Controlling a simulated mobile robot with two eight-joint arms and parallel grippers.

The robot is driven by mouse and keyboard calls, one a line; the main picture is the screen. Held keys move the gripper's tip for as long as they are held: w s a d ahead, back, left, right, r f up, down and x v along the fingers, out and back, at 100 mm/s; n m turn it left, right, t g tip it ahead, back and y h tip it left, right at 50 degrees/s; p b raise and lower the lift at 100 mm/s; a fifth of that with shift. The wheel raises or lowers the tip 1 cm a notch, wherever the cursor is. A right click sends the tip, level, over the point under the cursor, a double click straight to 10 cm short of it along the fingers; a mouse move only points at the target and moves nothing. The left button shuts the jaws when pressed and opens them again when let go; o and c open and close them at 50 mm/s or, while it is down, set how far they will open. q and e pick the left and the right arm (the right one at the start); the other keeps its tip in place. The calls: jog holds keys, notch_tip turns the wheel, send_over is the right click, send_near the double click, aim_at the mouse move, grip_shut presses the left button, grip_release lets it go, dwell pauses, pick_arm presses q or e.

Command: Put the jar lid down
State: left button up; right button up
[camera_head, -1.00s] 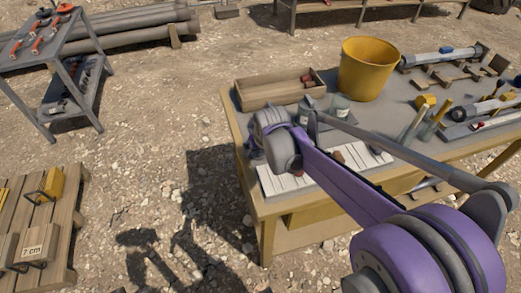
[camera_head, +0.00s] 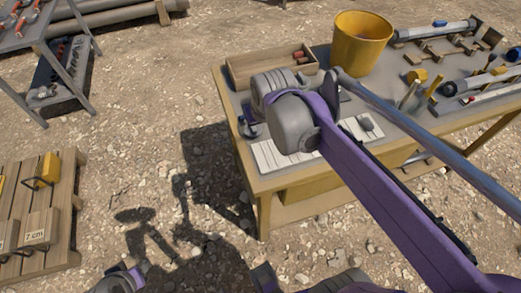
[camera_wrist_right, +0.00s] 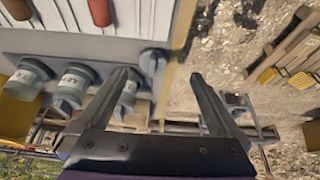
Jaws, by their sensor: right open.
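A round, dark grey disc that looks like the jar lid (camera_wrist_right: 153,62) shows in the right wrist view at the table's edge, beside the jars. My right gripper (camera_wrist_right: 163,80) is open, its fingers spread wide. The disc appears between and beyond the fingertips; I cannot tell whether it touches one. Labelled glass jars (camera_wrist_right: 75,82) stand to its left, one partly behind the left finger. In the head view my right wrist covers the jars and most of the gripper over the table's left end. My left gripper is not clearly in view.
The workbench (camera_head: 238,165) holds a wooden tray (camera_head: 240,75) with red cylinders, a yellow bucket (camera_head: 361,45), a white slatted board (camera_head: 268,158) and several tools at right. Gravel ground lies between.

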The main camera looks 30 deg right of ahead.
jog(key=s+a+f+n, duration=0.1)
jog(key=s+a+f, duration=0.2)
jog(key=s+f, duration=0.2)
jog(key=s+a+f+n+y, duration=0.1)
jog(key=s+a+f, duration=0.3)
jog(key=s, duration=0.5)
jog(key=shift+s+a+f+t, duration=0.2)
jog(key=shift+s+f+t, duration=0.1)
jog(key=shift+f, duration=0.3)
